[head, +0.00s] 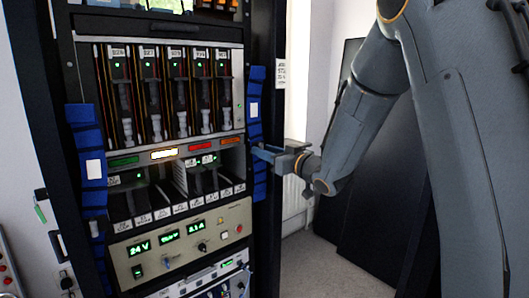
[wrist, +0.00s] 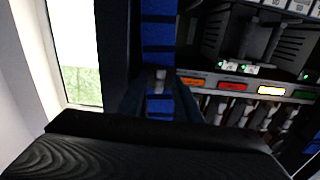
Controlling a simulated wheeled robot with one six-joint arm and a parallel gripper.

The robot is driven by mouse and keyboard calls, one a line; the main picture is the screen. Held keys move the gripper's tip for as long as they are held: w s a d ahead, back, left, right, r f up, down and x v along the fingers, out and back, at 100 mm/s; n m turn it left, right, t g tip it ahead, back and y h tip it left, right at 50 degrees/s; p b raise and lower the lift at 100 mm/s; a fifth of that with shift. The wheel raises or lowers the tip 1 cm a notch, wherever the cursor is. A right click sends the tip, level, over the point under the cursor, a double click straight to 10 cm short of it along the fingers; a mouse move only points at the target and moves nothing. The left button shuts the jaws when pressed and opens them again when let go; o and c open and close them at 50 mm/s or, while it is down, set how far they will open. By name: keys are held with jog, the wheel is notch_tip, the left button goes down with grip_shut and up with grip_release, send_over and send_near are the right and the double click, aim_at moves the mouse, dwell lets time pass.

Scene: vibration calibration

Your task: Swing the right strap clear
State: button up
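The right strap (head: 256,130) is a blue webbing band that hangs down the right edge of the equipment rack. It carries a small pale tag (head: 254,110). In the wrist view the strap (wrist: 159,38) runs down the middle, in front of my gripper. My gripper (head: 263,153) is at the strap, just below the tag, reaching in from the right. In the wrist view the dark fingers of my gripper (wrist: 160,95) stand apart, one on each side of the strap. I cannot tell whether they touch it.
A matching blue left strap (head: 91,150) hangs on the rack's other side. Between them are several card modules (head: 160,95), a row of coloured labels (head: 165,154) and a power panel (head: 180,243). A dark panel (head: 385,185) leans behind my arm. Floor (head: 315,262) shows right of the rack.

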jog(key=b+v, duration=0.1)
jog(key=v, duration=0.6)
jog(key=shift+s, duration=0.2)
jog(key=shift+d, duration=0.1)
